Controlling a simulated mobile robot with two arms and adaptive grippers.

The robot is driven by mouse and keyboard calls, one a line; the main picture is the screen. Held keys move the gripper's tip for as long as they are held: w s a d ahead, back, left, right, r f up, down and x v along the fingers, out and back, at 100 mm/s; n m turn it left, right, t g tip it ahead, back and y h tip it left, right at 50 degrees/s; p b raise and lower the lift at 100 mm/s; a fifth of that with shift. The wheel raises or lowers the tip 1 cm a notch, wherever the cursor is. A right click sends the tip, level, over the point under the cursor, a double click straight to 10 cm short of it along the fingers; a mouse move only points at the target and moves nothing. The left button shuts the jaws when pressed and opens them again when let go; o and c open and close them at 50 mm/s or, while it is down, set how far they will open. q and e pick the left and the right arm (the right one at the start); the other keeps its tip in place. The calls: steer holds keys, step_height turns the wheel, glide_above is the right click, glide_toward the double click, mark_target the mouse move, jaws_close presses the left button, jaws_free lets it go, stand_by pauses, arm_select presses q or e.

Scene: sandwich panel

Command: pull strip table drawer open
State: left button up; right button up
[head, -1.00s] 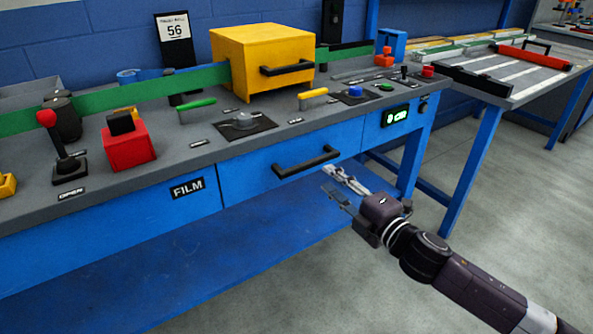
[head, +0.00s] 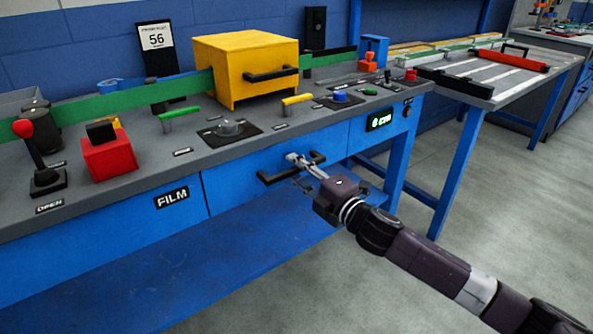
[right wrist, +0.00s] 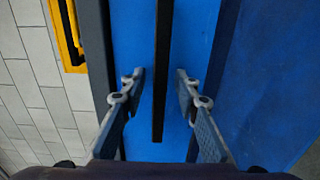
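The table drawer (head: 232,182) is a blue front panel under the grey worktop, flush with the panels beside it. Its black bar handle (head: 272,178) is partly covered by my right gripper (head: 299,172) in the head view. In the right wrist view the handle (right wrist: 158,110) runs as a dark vertical bar between the two open fingers of the right gripper (right wrist: 158,82). Gaps show on both sides of the bar. My left gripper is out of view.
On the worktop (head: 150,185) stand a yellow box (head: 246,68) with its own black handle, a red block (head: 108,156), a lever (head: 32,150) and several controls. A green display (head: 379,121) is right of the drawer. A blue lower shelf (head: 190,255) lies below.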

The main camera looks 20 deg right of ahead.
jaws_close()
stand_by(0.6)
